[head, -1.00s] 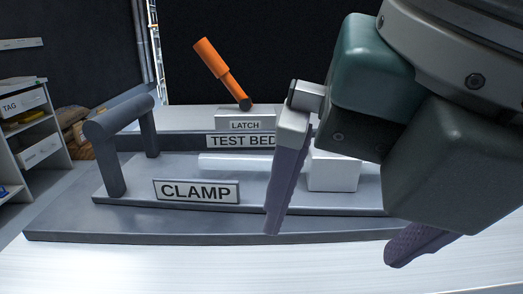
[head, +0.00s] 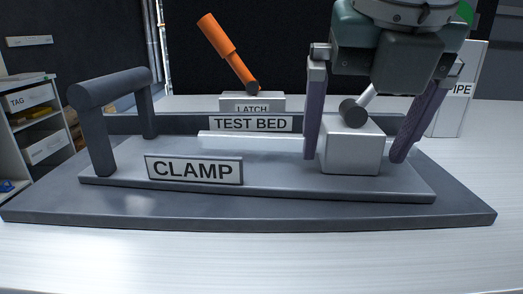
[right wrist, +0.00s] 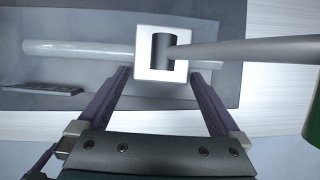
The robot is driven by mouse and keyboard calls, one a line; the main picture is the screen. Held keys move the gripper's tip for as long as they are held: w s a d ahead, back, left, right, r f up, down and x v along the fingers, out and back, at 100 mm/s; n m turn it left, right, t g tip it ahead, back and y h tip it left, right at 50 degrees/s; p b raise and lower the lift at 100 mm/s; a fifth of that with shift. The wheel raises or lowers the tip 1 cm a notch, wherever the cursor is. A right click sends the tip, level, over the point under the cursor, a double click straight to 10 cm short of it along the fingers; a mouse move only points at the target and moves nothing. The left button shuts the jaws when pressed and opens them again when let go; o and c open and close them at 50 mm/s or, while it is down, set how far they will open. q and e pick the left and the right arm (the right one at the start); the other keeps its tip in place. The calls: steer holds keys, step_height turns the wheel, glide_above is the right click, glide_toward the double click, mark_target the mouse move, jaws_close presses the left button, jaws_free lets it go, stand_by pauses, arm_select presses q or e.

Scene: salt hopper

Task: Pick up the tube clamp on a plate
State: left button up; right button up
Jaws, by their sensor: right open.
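The tube clamp is a grey plate (head: 300,187) with a CLAMP label (head: 194,170), a dark bar handle (head: 112,88) at its left end and a white block (head: 350,160) at its right end. The block carries a dark cylinder (head: 353,112) with a grey lever, which extends right in the right wrist view (right wrist: 245,50). A pale tube (head: 250,143) runs left from the block. My right gripper (head: 354,157) is open, pointing down, with one finger on each side of the block; contact cannot be told. My left gripper is not in view.
The plate lies on a larger dark base (head: 250,217) with a TEST BED label (head: 250,123). An orange latch lever (head: 228,52) stands tilted behind. A white PIPE box (head: 452,115) stands at right. Shelves (head: 37,125) are at far left. The white table front is clear.

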mark_target(352, 125)
steer(key=w, duration=0.3)
steer(key=shift+f+b, duration=0.35)
steer(key=shift+w+f, duration=0.15)
steer(key=shift+f, duration=0.1)
steer(key=shift+c, duration=0.2)
jaws_close()
steer(key=shift+r, duration=0.15)
